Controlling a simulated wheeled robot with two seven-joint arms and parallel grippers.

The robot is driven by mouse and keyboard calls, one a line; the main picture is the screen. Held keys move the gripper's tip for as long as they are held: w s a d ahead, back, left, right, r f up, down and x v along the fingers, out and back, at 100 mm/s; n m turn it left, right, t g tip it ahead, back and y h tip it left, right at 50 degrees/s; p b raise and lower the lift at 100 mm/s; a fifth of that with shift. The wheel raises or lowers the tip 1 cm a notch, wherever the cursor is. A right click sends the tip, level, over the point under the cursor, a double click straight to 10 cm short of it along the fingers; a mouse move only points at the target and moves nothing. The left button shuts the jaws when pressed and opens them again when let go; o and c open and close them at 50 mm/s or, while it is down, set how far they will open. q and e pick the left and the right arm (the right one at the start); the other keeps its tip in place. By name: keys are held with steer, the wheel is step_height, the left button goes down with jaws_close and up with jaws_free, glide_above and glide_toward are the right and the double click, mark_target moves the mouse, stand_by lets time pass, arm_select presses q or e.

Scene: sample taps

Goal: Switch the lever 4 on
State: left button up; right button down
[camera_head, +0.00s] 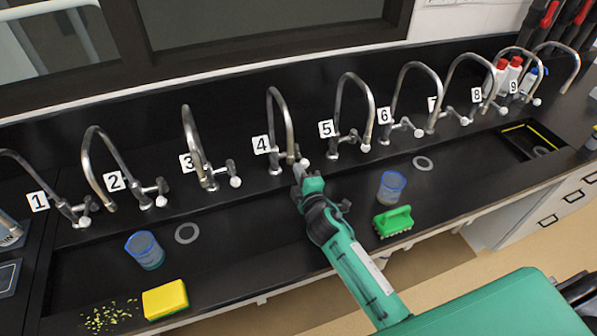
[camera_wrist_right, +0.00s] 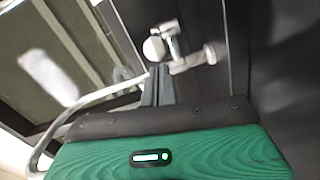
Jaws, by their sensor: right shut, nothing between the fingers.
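Tap 4 (camera_head: 281,118) is a curved metal spout beside the label 4 (camera_head: 262,145). Its lever (camera_head: 303,162) ends in a pale round knob, partly hidden by my right gripper (camera_head: 299,171). In the right wrist view the knob (camera_wrist_right: 154,48) and metal valve arm (camera_wrist_right: 190,60) are just beyond the fingertips of my right gripper (camera_wrist_right: 160,72). The fingers are together and empty, very close to the lever; I cannot tell whether they touch it. My left gripper is not in view.
Tap 3 (camera_head: 194,140) and tap 5 (camera_head: 355,105) stand on either side. The black sink trough holds a left blue cup (camera_head: 145,250), a right blue cup (camera_head: 391,187) and drain rings. A yellow sponge (camera_head: 165,299) and green brush (camera_head: 393,221) lie along the front edge.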

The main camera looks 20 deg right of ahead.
steer(key=shift+s+d+r+n+y+p, duration=0.1)
steer(key=shift+d+n+y+p, duration=0.4)
steer(key=shift+y, duration=0.2)
steer(key=shift+d+y+p, duration=0.3)
steer(key=shift+d+p, duration=0.15)
steer(key=shift+d, duration=0.35)
steer(key=w+d, duration=0.1)
steer(key=d, duration=0.5)
steer(key=shift+w, duration=0.4)
steer(key=shift+d+r, duration=0.15)
steer(key=shift+d, duration=0.05)
step_height(320, 180, up, 20)
steer(key=b, duration=0.2)
steer(key=shift+a, duration=0.2)
